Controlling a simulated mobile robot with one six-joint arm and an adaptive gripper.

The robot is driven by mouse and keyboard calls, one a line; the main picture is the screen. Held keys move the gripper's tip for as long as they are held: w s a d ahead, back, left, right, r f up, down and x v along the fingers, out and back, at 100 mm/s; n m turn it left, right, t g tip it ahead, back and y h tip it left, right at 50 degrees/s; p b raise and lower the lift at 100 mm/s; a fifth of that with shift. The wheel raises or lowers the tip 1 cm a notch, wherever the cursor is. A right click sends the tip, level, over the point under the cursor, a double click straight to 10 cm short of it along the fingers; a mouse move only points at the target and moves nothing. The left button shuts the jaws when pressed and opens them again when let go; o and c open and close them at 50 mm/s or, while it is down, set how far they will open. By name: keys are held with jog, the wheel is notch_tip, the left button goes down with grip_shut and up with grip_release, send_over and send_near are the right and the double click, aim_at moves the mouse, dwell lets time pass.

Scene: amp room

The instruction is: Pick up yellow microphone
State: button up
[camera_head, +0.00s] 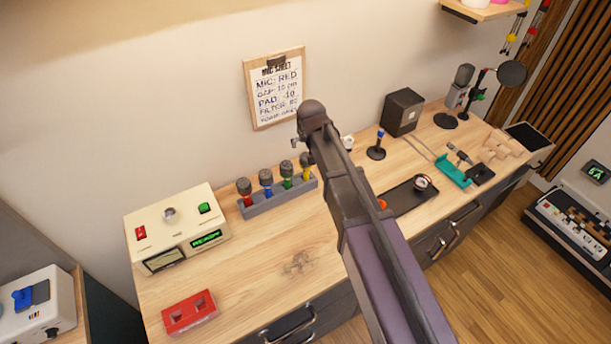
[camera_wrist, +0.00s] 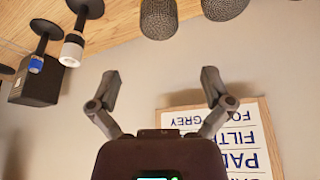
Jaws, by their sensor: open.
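The yellow microphone (camera_head: 306,170) stands upright at the right end of the grey rack (camera_head: 268,200), with a dark grey mesh head and a yellow body. My gripper (camera_wrist: 160,74) is open in the wrist view, with its fingers spread and nothing between them. Two grey mesh microphone heads (camera_wrist: 158,17) show at the top of that view, beyond the fingertips. No body colours show there, so I cannot tell which head is the yellow one's. In the head view my arm hides most of the gripper, just above and right of the rack.
Red, blue (camera_head: 266,180) and green (camera_head: 287,174) microphones stand left of the yellow one. A clipboard (camera_head: 276,88) hangs on the wall behind. A cream box (camera_head: 176,228) is left of the rack.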

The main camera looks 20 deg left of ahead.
jog(key=b, duration=0.4)
send_over(306, 171)
jog(key=shift+w+f, duration=0.2)
jog(key=shift+f, duration=1)
jog(key=shift+w+f, duration=0.15)
jog(key=shift+f, duration=1)
jog(key=f+b, duration=0.3)
jog(key=shift+w+a+f, duration=0.15)
jog(key=shift+w+f, duration=0.05)
jog(key=shift+b+x, duration=0.95)
jog(key=shift+b, duration=0.15)
jog(key=shift+r, duration=0.1)
jog(key=shift+c, duration=0.2)
jog(key=c, duration=1.3)
